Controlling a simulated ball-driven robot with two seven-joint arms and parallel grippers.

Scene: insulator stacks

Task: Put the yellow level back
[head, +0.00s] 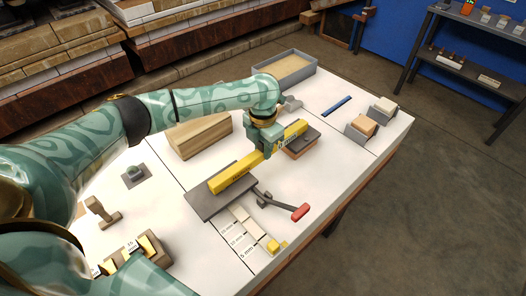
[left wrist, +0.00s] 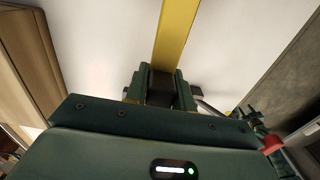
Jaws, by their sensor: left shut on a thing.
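The yellow level (head: 232,178) is a long yellow bar lying diagonally across the middle of the table in the head view. My left gripper (head: 264,152) is shut on it near its middle, from above. Its near end is over a dark grey plate (head: 207,206), and its far end is beside a grey-topped wooden block (head: 300,148). I cannot tell whether it touches either. In the left wrist view the level (left wrist: 178,30) runs up from between the fingers of my left gripper (left wrist: 161,88). My right gripper is not in view.
A red-handled lever (head: 300,212) lies beside the plate, near labelled thickness strips (head: 240,228). A sand-filled grey tray (head: 285,65), a blue bar (head: 336,105) and two small blocks (head: 361,127) are farther back. White table is clear at right.

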